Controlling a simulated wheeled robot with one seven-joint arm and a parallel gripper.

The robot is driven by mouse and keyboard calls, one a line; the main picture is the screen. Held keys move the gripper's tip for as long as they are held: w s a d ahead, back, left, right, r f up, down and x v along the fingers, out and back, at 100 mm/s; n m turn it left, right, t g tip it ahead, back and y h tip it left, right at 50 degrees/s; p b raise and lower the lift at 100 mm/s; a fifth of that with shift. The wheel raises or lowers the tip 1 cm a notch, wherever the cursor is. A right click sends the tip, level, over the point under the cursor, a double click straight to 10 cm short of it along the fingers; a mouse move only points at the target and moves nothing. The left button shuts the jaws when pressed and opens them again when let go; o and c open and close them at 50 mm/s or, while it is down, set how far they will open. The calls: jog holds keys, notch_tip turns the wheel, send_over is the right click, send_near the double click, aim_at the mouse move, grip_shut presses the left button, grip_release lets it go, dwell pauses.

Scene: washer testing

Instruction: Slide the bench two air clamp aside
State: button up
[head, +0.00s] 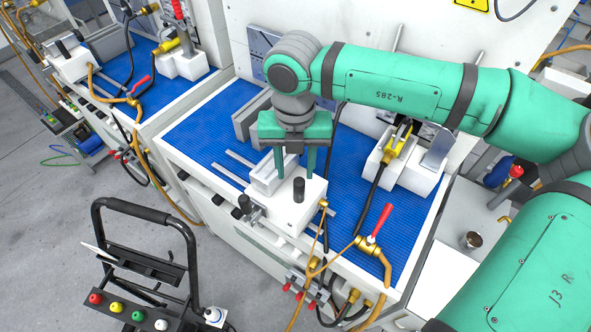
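The air clamp (283,211) is a white block with an upright black knob (298,190) on top and a second black knob (245,204) at its front left. It sits on the blue mat of the middle bench, near the front edge, by two metal rails. My gripper (295,177) points down above and just behind the upright knob. I cannot tell whether the fingertips touch the clamp.
A brass valve with a red lever (374,237) and hoses stands right of the clamp. A white fixture with a yellow connector (397,146) is at the back right. A grey block (252,117) stands behind left. Blue mat (200,133) is bare at the left. A black-framed cart (145,215) stands in front.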

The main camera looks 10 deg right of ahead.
notch_tip(320, 180, up, 9)
jog(key=shift+f, duration=0.15)
dwell(1.0)
dwell(0.5)
notch_tip(320, 180, up, 11)
dwell(0.5)
jog(key=shift+f, duration=0.1)
